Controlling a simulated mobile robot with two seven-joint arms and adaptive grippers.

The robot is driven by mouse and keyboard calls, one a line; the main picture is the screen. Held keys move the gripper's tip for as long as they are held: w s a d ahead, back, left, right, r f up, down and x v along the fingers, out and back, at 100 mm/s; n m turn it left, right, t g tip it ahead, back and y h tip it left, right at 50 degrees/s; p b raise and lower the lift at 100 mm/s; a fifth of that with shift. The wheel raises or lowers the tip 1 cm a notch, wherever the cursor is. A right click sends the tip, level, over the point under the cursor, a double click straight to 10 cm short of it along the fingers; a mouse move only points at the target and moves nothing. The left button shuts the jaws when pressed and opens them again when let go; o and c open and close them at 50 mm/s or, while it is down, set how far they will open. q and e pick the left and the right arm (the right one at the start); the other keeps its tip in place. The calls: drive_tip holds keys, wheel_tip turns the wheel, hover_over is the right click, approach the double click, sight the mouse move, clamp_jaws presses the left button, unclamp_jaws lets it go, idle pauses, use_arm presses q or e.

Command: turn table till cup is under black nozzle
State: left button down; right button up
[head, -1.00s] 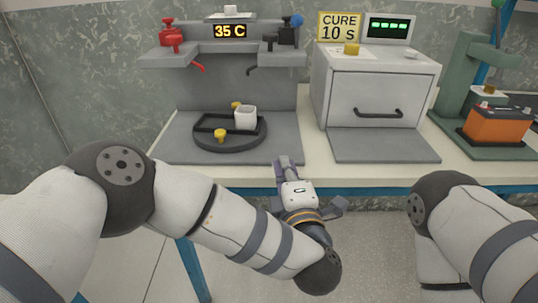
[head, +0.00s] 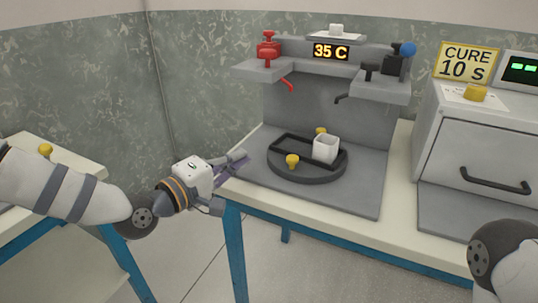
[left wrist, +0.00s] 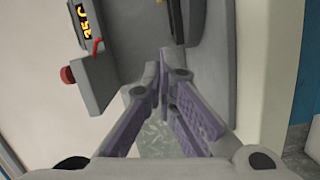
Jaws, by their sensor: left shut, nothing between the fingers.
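The round dark turntable (head: 308,176) sits on the grey base of the dispenser, with a yellow knob (head: 292,161) at its front left and another at its back. The white square cup (head: 326,149) stands on its right side. The black nozzle (head: 343,99) hangs at the right, below the black valve; the red nozzle (head: 288,86) hangs at the left. The cup is in front of the black nozzle in the picture; exact alignment is unclear. My left gripper (head: 240,160) is shut and empty, left of the turntable and apart from it; its fingers also show in the left wrist view (left wrist: 163,92).
A "35 C" display (head: 331,51) sits between the red valve (head: 268,47) and the black valve (head: 394,65). A grey oven (head: 485,150) stands to the right. Another table (head: 60,165) is at the left, with a floor gap between.

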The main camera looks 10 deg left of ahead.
use_arm(q)
drive_tip(key=x, duration=0.6)
drive_tip(key=shift+f, duration=0.15)
drive_tip(key=d, duration=0.1)
drive_tip(key=s+d, duration=0.1)
drive_tip(key=d, duration=0.1)
drive_tip(key=shift+s+d, duration=0.1)
drive_tip(key=shift+s, duration=0.05)
drive_tip(key=shift+d+f, duration=0.15)
drive_tip(key=shift+d, duration=0.05)
use_arm(e)
drive_tip(key=shift+w+r, duration=0.2)
drive_tip(key=shift+w, duration=0.05)
